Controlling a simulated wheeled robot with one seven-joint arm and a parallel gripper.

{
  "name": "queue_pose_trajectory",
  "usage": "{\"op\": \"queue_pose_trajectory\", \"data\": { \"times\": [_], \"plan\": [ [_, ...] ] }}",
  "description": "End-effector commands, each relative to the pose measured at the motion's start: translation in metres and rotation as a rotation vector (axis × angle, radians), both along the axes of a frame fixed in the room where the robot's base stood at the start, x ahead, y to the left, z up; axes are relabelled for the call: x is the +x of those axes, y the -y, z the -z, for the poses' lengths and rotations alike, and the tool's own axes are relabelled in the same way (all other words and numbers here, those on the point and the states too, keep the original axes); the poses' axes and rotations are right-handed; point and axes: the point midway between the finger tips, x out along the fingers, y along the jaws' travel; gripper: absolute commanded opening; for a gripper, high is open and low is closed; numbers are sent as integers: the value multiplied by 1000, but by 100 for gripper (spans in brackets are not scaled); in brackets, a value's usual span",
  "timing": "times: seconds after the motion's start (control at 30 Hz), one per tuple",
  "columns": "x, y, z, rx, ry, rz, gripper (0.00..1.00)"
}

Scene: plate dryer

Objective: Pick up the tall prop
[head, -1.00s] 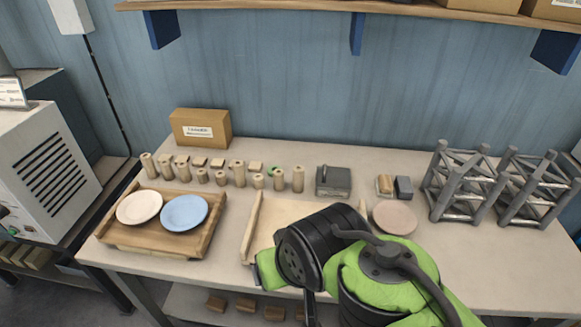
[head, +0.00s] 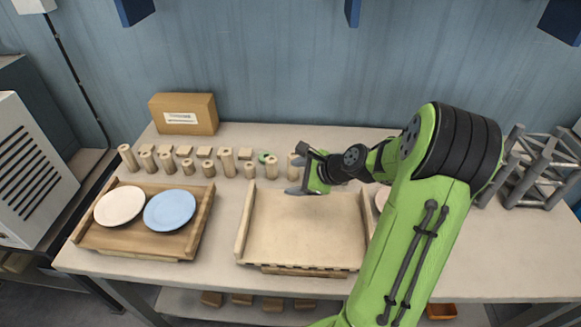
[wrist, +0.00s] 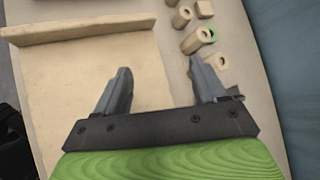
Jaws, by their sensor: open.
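Several pale wooden props, round posts of differing heights with a hole in the top, stand in a row along the back of the table. Taller ones are at the left end (head: 127,157), in the middle (head: 227,161) and at the right end (head: 292,167). The right-end one is partly hidden by my gripper (head: 301,171). My gripper is open and empty above the table, close to that right-end prop. In the wrist view, the fingers of my gripper (wrist: 160,82) are spread wide, and a prop (wrist: 219,65) lies beside and partly behind the right finger.
A pale wooden tray (head: 305,225) with raised sides sits in front of my gripper. Left of it, a wooden tray (head: 198,225) holds a white plate (head: 119,206) and a blue plate (head: 170,210). A cardboard box (head: 184,113) stands behind; grey metal frames (head: 535,170) stand right.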

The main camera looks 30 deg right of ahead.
Motion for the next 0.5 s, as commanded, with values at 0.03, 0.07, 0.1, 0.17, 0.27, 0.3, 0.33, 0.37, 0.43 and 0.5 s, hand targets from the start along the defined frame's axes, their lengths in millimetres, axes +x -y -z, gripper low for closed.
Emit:
{"op": "queue_pose_trajectory", "data": {
  "times": [0.03, 0.07, 0.1, 0.17, 0.27, 0.3, 0.33, 0.37, 0.43, 0.5],
  "plan": [
    [0, 30, 15, 153, 32, 150, 71],
    [1, 45, 19, 240, 57, 230, 71],
    [0, 63, 23, 343, 89, 323, 71],
    [-3, 85, 26, 464, 128, 428, 71],
    [-5, 103, 27, 570, 167, 514, 71],
    [-2, 104, 29, 584, 173, 524, 71],
    [2, 104, 31, 589, 172, 525, 71],
    [7, 103, 33, 588, 171, 525, 71],
    [23, 99, 40, 585, 171, 521, 71],
    [39, 97, 47, 584, 169, 520, 71]
  ]
}}
